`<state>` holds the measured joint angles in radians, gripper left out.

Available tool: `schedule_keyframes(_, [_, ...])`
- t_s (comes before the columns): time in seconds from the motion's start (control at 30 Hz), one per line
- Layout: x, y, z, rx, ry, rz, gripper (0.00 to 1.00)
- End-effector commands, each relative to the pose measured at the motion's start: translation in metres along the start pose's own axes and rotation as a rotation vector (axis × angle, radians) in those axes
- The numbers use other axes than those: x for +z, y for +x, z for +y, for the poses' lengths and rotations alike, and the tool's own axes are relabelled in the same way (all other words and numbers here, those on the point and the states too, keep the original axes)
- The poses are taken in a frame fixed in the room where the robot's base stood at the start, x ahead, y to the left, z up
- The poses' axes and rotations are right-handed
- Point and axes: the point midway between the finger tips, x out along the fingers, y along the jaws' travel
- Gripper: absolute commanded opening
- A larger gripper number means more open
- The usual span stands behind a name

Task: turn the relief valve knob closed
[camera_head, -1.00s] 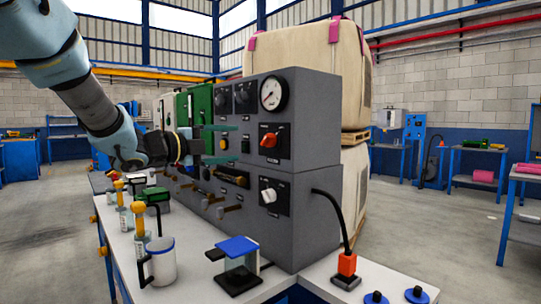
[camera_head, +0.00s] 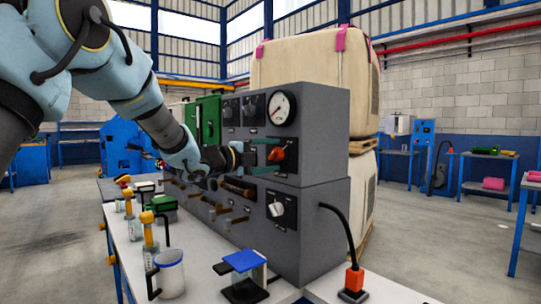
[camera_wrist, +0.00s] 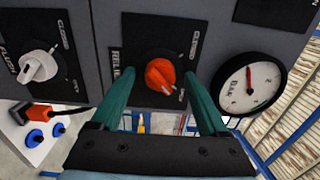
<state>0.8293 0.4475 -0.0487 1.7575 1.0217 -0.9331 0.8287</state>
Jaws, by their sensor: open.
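The relief valve knob is an orange-red rotary knob (camera_head: 276,154) on a black plate on the upper right of the grey panel, under the round gauge. In the wrist view the orange knob (camera_wrist: 160,75) sits between the two green fingers, with a "RELIEF" label on its plate and a "CLOSED" mark at the plate's edge. My gripper (camera_head: 266,156) is open, one finger above and one below the knob's height in the head view. In the wrist view my gripper (camera_wrist: 160,80) has a gap on both sides of the knob; its exact distance from the panel is hard to tell.
A white flush knob (camera_head: 276,209) is on the plate below. The pressure gauge (camera_head: 282,108) is above. A mug (camera_head: 170,273) and a blue-topped stand (camera_head: 244,262) are on the white bench. An orange plug (camera_head: 353,280) with a black cable is at the right.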

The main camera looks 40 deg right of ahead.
Motion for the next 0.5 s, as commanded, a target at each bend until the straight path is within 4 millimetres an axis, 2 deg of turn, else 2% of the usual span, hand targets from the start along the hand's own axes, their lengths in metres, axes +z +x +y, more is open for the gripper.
schedule_keyframes(0.1, [0.0,-0.0002,0.0001,0.0,0.0,0.0,0.78])
schedule_keyframes(0.5, [0.0001,-0.0005,0.0001,0.0,0.0,0.0,0.33])
